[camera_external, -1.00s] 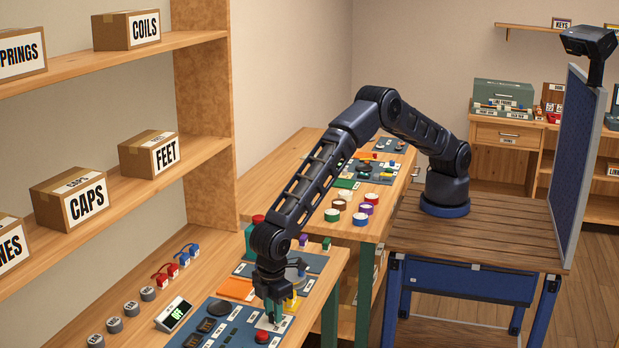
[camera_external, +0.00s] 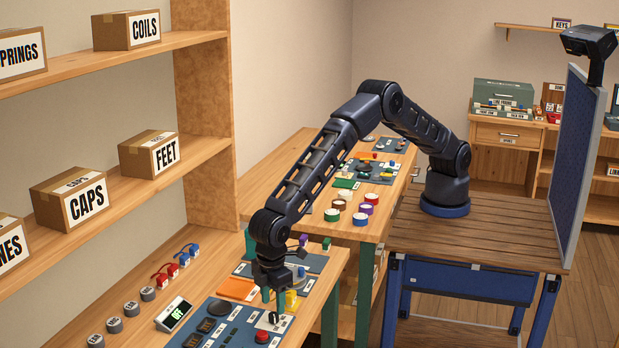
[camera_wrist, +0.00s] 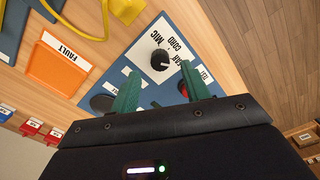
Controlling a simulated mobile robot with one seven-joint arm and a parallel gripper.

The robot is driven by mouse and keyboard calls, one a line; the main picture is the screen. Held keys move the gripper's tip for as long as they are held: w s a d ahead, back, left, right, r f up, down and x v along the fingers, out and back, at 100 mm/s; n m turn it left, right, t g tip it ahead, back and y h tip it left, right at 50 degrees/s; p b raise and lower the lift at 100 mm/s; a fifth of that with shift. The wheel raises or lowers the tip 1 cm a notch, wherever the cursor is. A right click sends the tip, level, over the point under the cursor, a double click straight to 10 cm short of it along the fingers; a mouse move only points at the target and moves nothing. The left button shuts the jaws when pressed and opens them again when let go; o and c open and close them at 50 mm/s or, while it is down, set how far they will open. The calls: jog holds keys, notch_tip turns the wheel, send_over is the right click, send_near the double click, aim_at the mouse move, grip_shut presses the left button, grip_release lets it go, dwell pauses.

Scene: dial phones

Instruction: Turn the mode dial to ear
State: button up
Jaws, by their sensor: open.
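The mode dial is a black knob (camera_wrist: 160,60) on a white plate (camera_wrist: 143,54) with MIC, CORD and EAR labels. In the wrist view it sits beyond my open green fingertips. A light mark shows on its lower right, but I cannot tell which label it points at. In the external view the knob (camera_external: 273,317) stands on its panel just below my gripper (camera_external: 273,298). My gripper is open and empty, apart from the knob; in the wrist view its fingers (camera_wrist: 157,88) point up the picture.
A small display (camera_external: 174,314) reads OFF left of the blue panel. A red button (camera_external: 262,337) is near the dial. An orange tray (camera_external: 237,288) marked FAULT in the wrist view (camera_wrist: 58,62) and a yellow part (camera_external: 291,299) are close by. Grey caps (camera_external: 131,308) line the bench.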

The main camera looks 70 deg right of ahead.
aim_at(274, 314)
notch_tip(274, 314, up, 7)
jog(key=shift+r, duration=0.15)
dwell(0.6)
